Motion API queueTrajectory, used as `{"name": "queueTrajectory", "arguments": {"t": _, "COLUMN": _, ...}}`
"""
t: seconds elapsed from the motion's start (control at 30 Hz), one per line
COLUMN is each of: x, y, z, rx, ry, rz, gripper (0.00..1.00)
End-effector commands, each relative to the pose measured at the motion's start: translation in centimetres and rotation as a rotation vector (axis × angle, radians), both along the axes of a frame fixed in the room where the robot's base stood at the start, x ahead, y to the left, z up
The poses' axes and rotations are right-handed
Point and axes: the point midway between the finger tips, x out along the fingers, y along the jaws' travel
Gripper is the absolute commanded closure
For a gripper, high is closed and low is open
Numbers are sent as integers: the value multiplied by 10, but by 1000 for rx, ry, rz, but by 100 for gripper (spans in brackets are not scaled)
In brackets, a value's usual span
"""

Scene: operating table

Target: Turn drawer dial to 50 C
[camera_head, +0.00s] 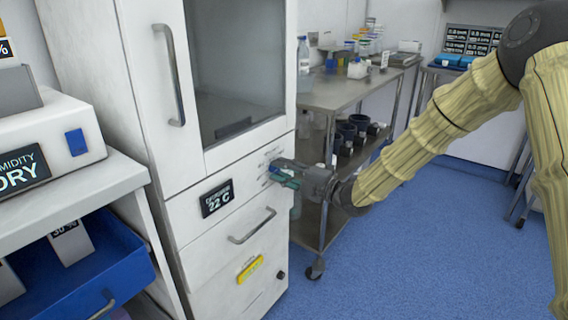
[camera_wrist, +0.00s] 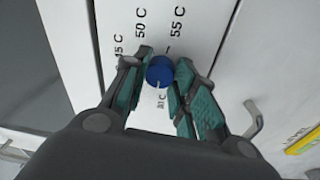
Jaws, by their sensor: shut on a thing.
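The blue drawer dial (camera_wrist: 159,70) is a small round knob on the white cabinet front in the wrist view. My gripper (camera_wrist: 160,80) is shut on it, with teal finger pads on its left and right sides. A white mark on the dial points down, towards a partly hidden label. Printed marks for 50 C (camera_wrist: 141,22) and 55 C (camera_wrist: 178,20) stand above the dial. In the head view my gripper (camera_head: 280,175) reaches the right edge of the upper drawer panel, and its fingers hide the dial. The black display (camera_head: 217,198) on that panel reads 22 C.
A drawer handle (camera_head: 252,226) and a yellow label (camera_head: 250,269) lie below the dial. A metal cart (camera_head: 345,92) with bottles and dark cups stands right of the cabinet. A blue bin (camera_head: 75,280) is at lower left.

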Motion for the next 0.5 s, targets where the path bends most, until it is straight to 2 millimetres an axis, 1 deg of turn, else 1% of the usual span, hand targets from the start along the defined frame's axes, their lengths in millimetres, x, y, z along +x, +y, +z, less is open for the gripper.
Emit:
{"name": "queueTrajectory", "arguments": {"t": 0.03, "x": -2, "y": 3, "z": 3, "rx": 25, "ry": 38, "rz": 5, "gripper": 97}}
{"name": "queueTrajectory", "arguments": {"t": 0.5, "x": -3, "y": 4, "z": 3, "rx": 287, "ry": 399, "rz": 6, "gripper": 97}}
